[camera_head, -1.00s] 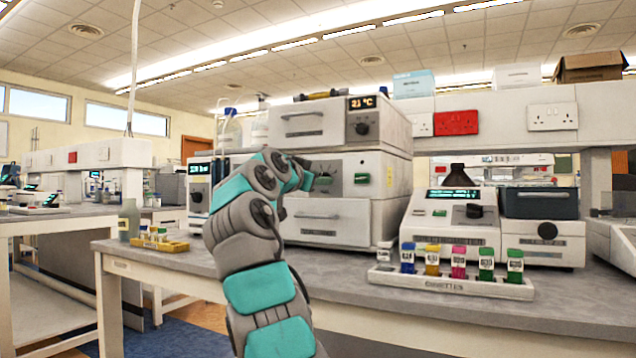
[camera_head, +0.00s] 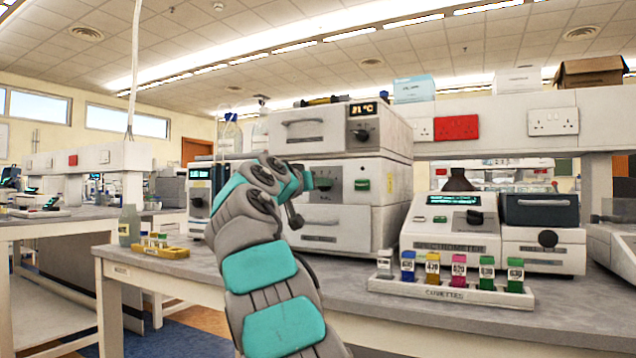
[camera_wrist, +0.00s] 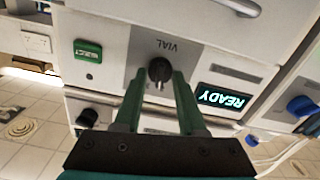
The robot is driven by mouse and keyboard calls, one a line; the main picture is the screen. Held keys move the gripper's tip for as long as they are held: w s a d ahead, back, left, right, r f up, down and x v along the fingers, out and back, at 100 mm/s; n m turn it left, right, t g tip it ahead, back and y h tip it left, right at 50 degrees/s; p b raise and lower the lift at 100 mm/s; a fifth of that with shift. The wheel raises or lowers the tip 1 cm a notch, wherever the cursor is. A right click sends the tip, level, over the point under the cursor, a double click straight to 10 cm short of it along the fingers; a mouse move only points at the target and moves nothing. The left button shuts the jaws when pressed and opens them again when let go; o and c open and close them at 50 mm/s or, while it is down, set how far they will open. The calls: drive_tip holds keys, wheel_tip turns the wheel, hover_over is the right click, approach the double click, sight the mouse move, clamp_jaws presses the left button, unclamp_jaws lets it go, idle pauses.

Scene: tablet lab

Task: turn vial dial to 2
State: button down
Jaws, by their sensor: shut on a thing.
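In the wrist view the vial dial (camera_wrist: 159,70) is a round black knob on a grey panel labelled VIAL, which appears upside down. My gripper (camera_wrist: 160,78) has its two green fingers shut on the knob, one on each side. A light pointer mark shows on the knob, but the scale numbers cannot be read. A display reading READY (camera_wrist: 224,99) is beside the panel.
A green switch (camera_wrist: 88,50) sits on the panel's other side. On the bench, a cuvette rack (camera_head: 450,294) with several coloured vials stands at the right. A yellow rack (camera_head: 160,251) is at the left. A spectrometer-like unit (camera_head: 450,225) stands right of the stack.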

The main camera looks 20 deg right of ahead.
drive_tip(key=shift+n+p, duration=0.35)
drive_tip(key=shift+n, duration=0.55)
drive_tip(key=c, duration=0.5)
unclamp_jaws()
drive_tip(key=b+v, duration=0.1)
drive_tip(key=v, duration=0.6)
drive_tip(key=shift+s+a, duration=0.2)
drive_tip(key=shift+a, duration=0.15)
